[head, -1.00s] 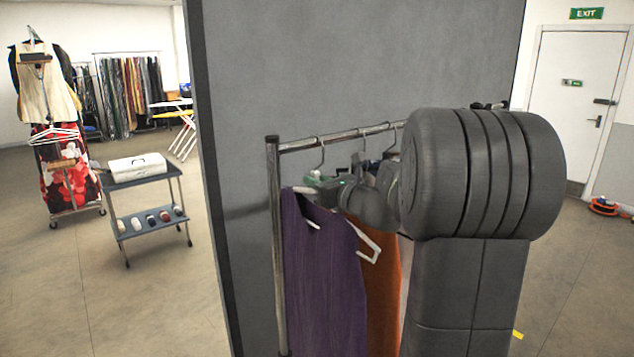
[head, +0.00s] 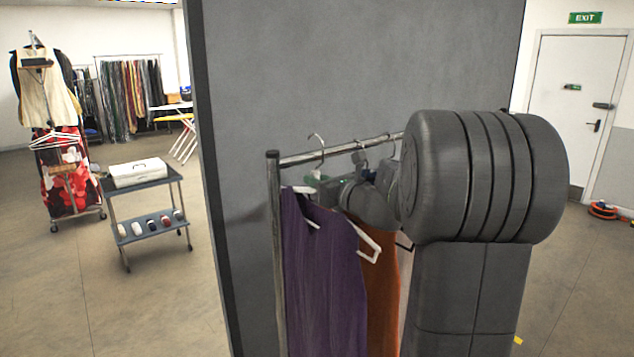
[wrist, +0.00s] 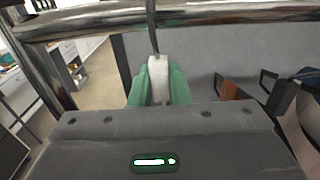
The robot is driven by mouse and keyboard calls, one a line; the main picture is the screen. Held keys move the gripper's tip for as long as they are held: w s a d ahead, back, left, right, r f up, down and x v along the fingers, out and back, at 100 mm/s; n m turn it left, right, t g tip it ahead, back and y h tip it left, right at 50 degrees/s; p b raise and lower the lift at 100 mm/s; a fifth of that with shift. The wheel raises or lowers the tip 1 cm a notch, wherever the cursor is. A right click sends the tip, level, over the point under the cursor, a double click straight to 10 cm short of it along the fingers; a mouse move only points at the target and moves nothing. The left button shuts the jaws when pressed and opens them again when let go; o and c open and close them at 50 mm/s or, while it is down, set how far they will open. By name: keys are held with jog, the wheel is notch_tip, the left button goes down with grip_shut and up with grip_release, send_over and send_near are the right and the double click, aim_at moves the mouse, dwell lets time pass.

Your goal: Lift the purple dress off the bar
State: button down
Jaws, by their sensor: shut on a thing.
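The purple dress (head: 322,275) hangs on a white hanger (head: 368,243) at the left end of the rack in the head view. Its metal hook (head: 322,146) has its curve showing above the bar (head: 342,149), with a gap between. The stem crosses the bar in the picture; I cannot tell if they touch. My gripper (head: 318,184) is shut on the hanger's neck, largely hidden by my arm. In the wrist view, its green fingers (wrist: 158,88) pinch the white hanger neck (wrist: 158,68), just below the bar (wrist: 200,22).
An orange garment (head: 383,290) hangs close behind the purple dress, partly hidden by my arm. The rack's left post (head: 277,240) stands beside the dress. A grey partition (head: 340,70) stands behind the rack. A trolley (head: 146,182) stands on open floor to the left.

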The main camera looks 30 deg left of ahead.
jog(key=shift+d, duration=0.1)
jog(key=shift+b+v, duration=0.35)
jog(key=shift+v, duration=3.55)
jog(key=shift+s+d, duration=0.15)
jog(key=shift+d, duration=0.35)
jog(key=p+v, duration=0.2)
jog(key=v, duration=2.7)
